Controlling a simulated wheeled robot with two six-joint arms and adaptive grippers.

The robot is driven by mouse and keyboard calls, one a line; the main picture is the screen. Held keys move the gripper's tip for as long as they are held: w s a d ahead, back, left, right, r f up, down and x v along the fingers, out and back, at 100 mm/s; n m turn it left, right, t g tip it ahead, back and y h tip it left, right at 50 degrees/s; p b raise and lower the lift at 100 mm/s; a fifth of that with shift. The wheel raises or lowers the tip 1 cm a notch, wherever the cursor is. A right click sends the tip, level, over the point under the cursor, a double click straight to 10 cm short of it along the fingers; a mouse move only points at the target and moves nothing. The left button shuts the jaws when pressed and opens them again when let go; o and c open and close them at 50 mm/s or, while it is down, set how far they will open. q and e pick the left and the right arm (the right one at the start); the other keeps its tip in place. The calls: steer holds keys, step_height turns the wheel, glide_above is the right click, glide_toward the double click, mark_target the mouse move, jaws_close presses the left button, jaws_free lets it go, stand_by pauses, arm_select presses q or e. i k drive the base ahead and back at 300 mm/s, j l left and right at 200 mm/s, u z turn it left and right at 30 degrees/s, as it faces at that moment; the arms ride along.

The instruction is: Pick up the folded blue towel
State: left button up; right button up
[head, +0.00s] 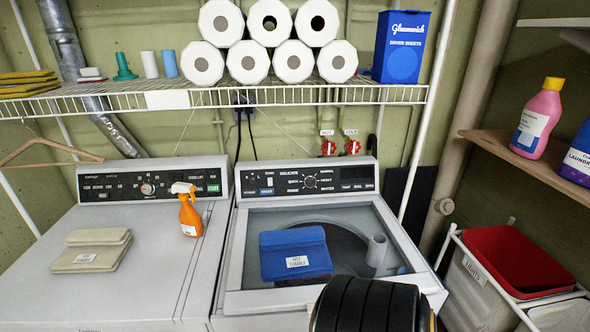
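The folded blue towel (283,259) lies on the top of the right-hand machine, left of the middle of its window-like lid area. It is a flat folded bundle with a small white label on its front, and its near edge shows a dark underside.
A pale cylinder (376,250) shows right of the towel. An orange spray bottle (190,215) and a folded beige cloth (92,251) are on the left machine. A wire shelf (215,97) with paper rolls hangs above. A crate (470,282) stands at right.

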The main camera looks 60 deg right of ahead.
mark_target(297, 253)
steer(key=z, duration=0.5)
steer(key=l+z, duration=0.1)
steer(key=z, duration=0.4)
steer(key=l+z, duration=0.1)
steer(key=z, duration=0.9)
